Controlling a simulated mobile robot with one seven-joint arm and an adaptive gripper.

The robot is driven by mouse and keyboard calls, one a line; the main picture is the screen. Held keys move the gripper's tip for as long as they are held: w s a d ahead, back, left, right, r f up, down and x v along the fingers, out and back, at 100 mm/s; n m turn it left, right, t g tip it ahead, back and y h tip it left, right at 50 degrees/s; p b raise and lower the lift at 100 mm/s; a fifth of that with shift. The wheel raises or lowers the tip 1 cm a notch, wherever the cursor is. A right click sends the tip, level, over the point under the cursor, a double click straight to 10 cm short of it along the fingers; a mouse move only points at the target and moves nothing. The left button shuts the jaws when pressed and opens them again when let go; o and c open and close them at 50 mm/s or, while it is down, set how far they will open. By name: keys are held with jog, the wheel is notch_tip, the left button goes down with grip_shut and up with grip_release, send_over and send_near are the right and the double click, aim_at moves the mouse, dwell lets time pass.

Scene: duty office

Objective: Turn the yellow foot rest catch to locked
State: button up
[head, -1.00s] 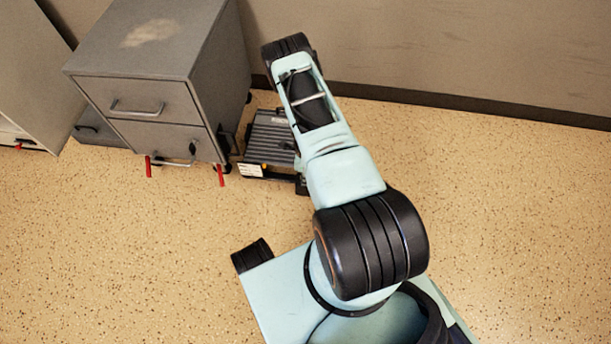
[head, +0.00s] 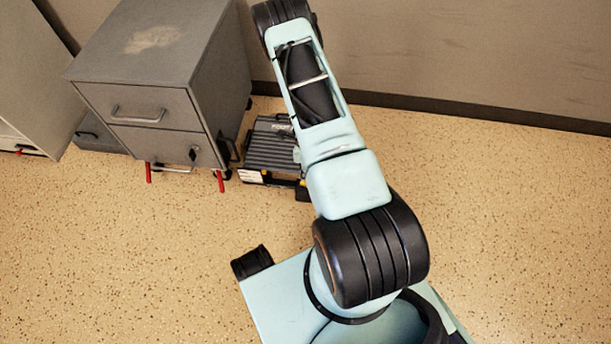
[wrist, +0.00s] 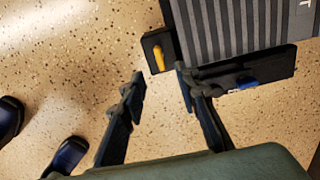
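The foot rest is a low dark unit with a grey ribbed top (head: 273,151) on the floor beside the cabinet. Its ribbed top (wrist: 232,28) also fills the upper right of the wrist view. The yellow catch (wrist: 157,58) is a short lever on a black block at the foot rest's corner. It points nearly up and down in the wrist picture; its lock state cannot be read. My gripper (wrist: 159,76) is open and empty, its fingertips apart, appearing just below the catch with no clear contact. In the head view my arm hides the gripper.
A grey two-drawer cabinet (head: 150,75) with red feet stands left of the foot rest. The wall (head: 450,50) runs behind. A small blue part (wrist: 247,82) shows on the foot rest's side. Speckled floor (head: 500,220) is clear at the right.

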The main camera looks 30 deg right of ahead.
jog(key=shift+r, duration=1.3)
